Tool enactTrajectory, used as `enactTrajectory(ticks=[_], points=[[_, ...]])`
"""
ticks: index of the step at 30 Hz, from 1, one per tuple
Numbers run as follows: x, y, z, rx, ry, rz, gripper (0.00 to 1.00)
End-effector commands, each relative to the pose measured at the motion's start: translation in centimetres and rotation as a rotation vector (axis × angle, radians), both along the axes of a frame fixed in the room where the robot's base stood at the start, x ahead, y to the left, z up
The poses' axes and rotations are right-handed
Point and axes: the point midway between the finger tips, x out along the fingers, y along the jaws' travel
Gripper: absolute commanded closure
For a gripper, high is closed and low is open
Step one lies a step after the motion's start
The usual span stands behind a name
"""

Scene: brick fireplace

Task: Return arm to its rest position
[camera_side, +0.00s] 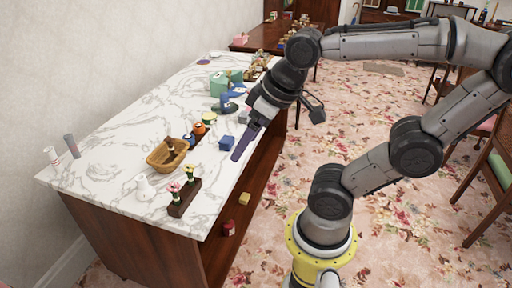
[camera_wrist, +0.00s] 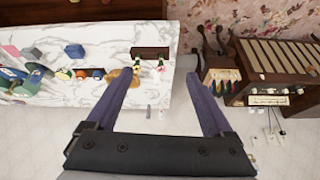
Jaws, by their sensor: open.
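My gripper (camera_side: 243,146) is at the end of my arm, which reaches over the right edge of the marble-topped counter (camera_side: 120,130). Its fingers point down and to the left, close to a blue cube (camera_side: 226,143); I cannot tell whether they are level with it. In the wrist view my gripper (camera_wrist: 162,74) is open, with its two fingers wide apart and nothing held between them. The counter (camera_wrist: 105,35) shows at left there, with a dark rack (camera_wrist: 150,52) seen beyond the gap between the fingers.
The counter holds a wooden bowl (camera_side: 161,158), an orange jar (camera_side: 199,128), a green box (camera_side: 218,82), a blue tool (camera_side: 236,94) and a dark rack (camera_side: 184,200). A yellow block (camera_side: 244,198) and red jar (camera_side: 228,228) are below the counter's edge.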

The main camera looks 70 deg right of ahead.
Motion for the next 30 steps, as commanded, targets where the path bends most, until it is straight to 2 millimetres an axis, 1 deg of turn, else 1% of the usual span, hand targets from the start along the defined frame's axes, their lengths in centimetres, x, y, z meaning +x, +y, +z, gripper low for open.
enactTrajectory(ticks=[1, 3, 6, 30], points=[[-0.9, 0.4, -0.4, -0.009, -0.015, 0.038, 0.14], [-1.6, 0.7, -0.8, -0.020, -0.025, 0.072, 0.14], [-2.0, 0.8, -1.1, -0.025, -0.030, 0.092, 0.14], [-2.0, 0.8, -1.1, -0.024, -0.029, 0.089, 0.14]])
